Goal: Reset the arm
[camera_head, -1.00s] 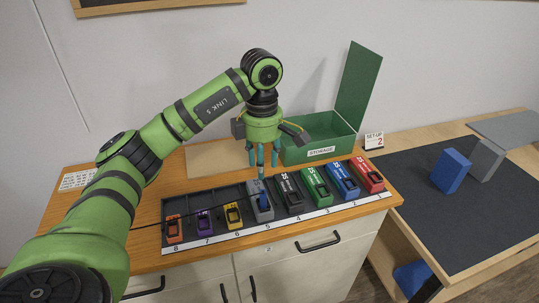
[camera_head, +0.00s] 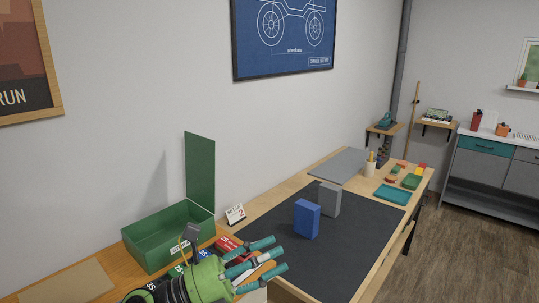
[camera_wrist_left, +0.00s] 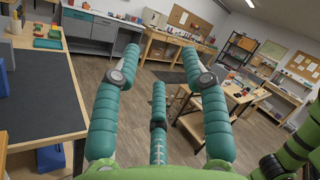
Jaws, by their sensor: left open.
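My left gripper (camera_head: 258,264) is at the bottom of the head view, its teal fingers spread and pointing right. It is open, with nothing seen between the fingers. In the left wrist view its fingers (camera_wrist_left: 160,80) frame the open floor of the room. In the head view the gripper is in front of the near end of the dark mat, and it partly hides the row of coloured packs (camera_head: 228,243) on the wooden cabinet top. My right gripper is not identifiable in either view.
An open green storage box (camera_head: 150,245) stands left on the cabinet. A "2" card (camera_head: 235,213) stands beside it. A blue block (camera_head: 306,219) and a grey block (camera_head: 329,199) stand on the dark mat (camera_head: 345,245). A teal tray (camera_head: 393,195) lies farther back. The wrist view shows bare floor (camera_wrist_left: 140,115).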

